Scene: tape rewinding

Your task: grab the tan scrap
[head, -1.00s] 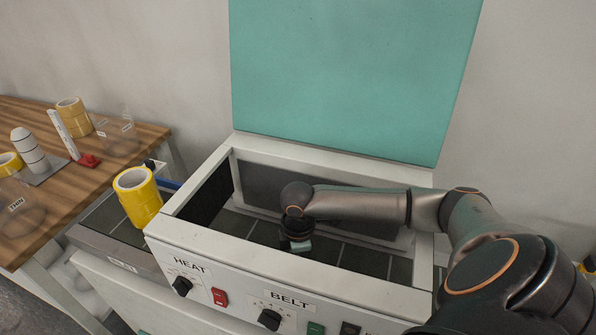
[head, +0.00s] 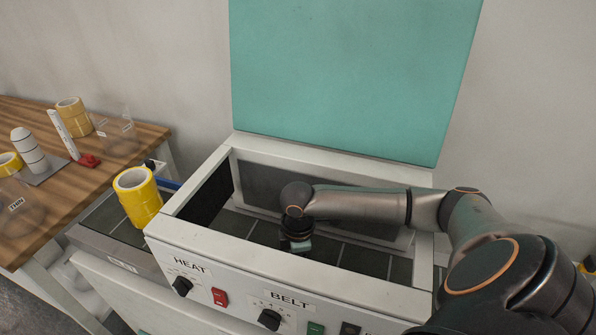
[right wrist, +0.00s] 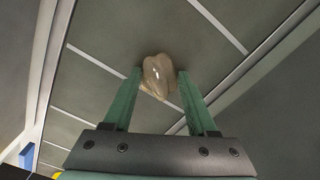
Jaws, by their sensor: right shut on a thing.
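The tan scrap (right wrist: 158,76) is a crumpled, shiny beige lump in the right wrist view, between the fingertips of my right gripper (right wrist: 157,82). Both green fingers touch its sides, and the jaws are shut on it. Dark belt slats lie behind it. In the head view my right gripper (head: 297,243) reaches down into the open machine (head: 270,290), and the scrap is hidden there. My left gripper is not in view.
The machine's pale walls surround the right gripper, and its teal lid (head: 350,80) stands open behind. Yellow tape rolls (head: 138,196) stand at the left on the conveyor. A wooden table (head: 60,190) holds more rolls and bins.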

